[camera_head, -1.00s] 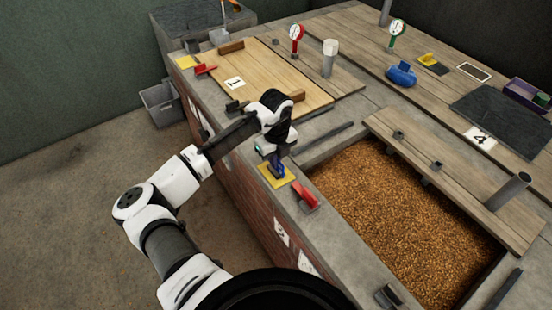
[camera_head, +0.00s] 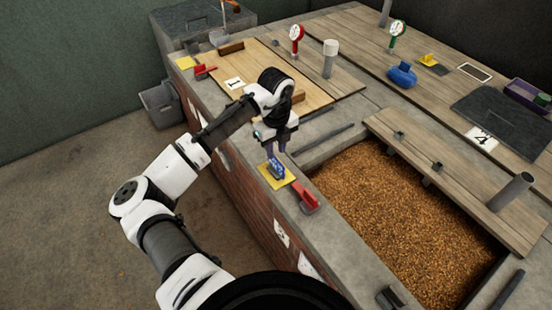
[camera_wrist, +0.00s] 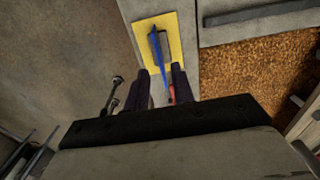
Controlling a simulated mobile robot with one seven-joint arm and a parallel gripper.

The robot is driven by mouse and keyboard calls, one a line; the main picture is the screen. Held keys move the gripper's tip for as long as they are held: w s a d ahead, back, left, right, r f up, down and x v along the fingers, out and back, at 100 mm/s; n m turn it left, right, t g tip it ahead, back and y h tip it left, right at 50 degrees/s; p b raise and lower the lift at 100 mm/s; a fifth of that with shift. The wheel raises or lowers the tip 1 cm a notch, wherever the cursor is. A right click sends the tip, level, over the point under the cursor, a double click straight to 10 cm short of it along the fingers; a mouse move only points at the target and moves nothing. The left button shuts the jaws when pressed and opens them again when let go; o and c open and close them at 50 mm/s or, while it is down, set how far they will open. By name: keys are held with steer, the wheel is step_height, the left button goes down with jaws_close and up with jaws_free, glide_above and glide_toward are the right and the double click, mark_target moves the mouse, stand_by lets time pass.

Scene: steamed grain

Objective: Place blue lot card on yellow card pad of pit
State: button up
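The blue lot card (camera_head: 276,168) stands on the yellow card pad (camera_head: 266,177) on the concrete ledge beside the grain pit. In the wrist view the blue card (camera_wrist: 156,48) shows edge-on, with a dark holder beside it, within the yellow pad (camera_wrist: 175,62). My gripper (camera_head: 275,148) is above and just behind the card, apart from it. In the wrist view its two dark fingers (camera_wrist: 162,76) are spread with a gap between them, and nothing is held.
A red lever-like piece (camera_head: 306,197) lies on the ledge close to the yellow pad. The pit of grain (camera_head: 400,210) is to the right, with a plank (camera_head: 455,175) across it. A wooden board (camera_head: 260,80) lies behind my gripper.

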step_height(320, 180, up, 7)
steer(key=shift+f+b, duration=0.2)
steer(key=shift+b, duration=0.1)
